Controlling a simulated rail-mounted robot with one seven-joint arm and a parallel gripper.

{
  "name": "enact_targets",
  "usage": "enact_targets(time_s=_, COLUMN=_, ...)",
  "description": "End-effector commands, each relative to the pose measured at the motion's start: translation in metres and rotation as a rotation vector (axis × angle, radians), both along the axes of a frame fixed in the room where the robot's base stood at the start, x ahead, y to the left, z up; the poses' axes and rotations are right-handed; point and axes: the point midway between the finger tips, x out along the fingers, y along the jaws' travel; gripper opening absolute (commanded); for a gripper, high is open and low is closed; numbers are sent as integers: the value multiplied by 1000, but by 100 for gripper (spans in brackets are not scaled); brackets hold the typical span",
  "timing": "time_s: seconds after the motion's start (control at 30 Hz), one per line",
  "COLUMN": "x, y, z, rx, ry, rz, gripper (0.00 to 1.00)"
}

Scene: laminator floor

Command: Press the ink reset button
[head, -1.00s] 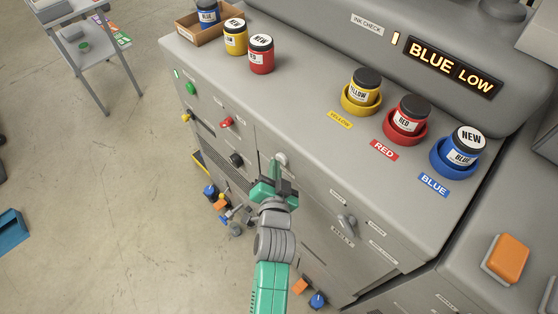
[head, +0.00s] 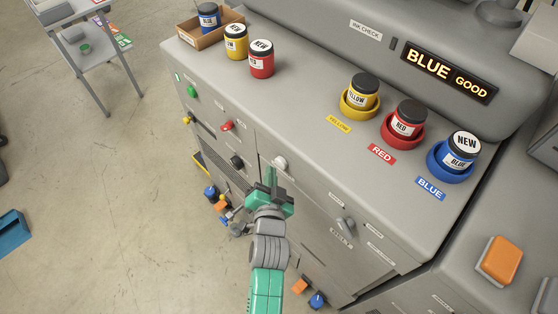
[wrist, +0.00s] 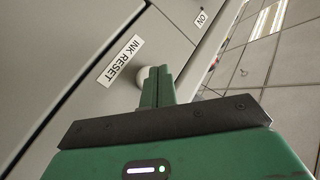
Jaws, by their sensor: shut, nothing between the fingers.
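The ink reset button (head: 280,162) is a pale round knob on the front of the grey machine, just under the top edge. In the wrist view the button (wrist: 143,78) shows partly behind my fingers, beside the "INK RESET" label (wrist: 120,59). My gripper (head: 270,174) is shut and empty, its green fingertips close to the button. The fingers also show in the wrist view (wrist: 157,82). I cannot tell whether they touch the button. The display (head: 448,72) reads "BLUE GOOD".
Yellow (head: 363,93), red (head: 407,121) and blue (head: 461,150) ink jars stand in matching coloured cups. Spare jars and a cardboard tray (head: 213,32) are at the back left. A lever (head: 346,224) is on the front, right of my gripper.

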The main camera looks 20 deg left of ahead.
Motion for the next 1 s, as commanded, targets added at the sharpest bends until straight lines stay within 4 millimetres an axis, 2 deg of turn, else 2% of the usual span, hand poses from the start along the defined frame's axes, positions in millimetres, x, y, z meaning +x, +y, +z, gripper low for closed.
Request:
enact_targets(time_s=0.27, x=-1, y=1, z=1, rx=1, ry=1, rz=0, gripper=0)
enact_targets(time_s=0.57, x=-24, y=14, z=4, rx=-1, ry=3, rz=2, gripper=0)
enact_targets(time_s=1.0, x=-40, y=22, z=4, rx=-1, ry=2, rz=-2, gripper=0)
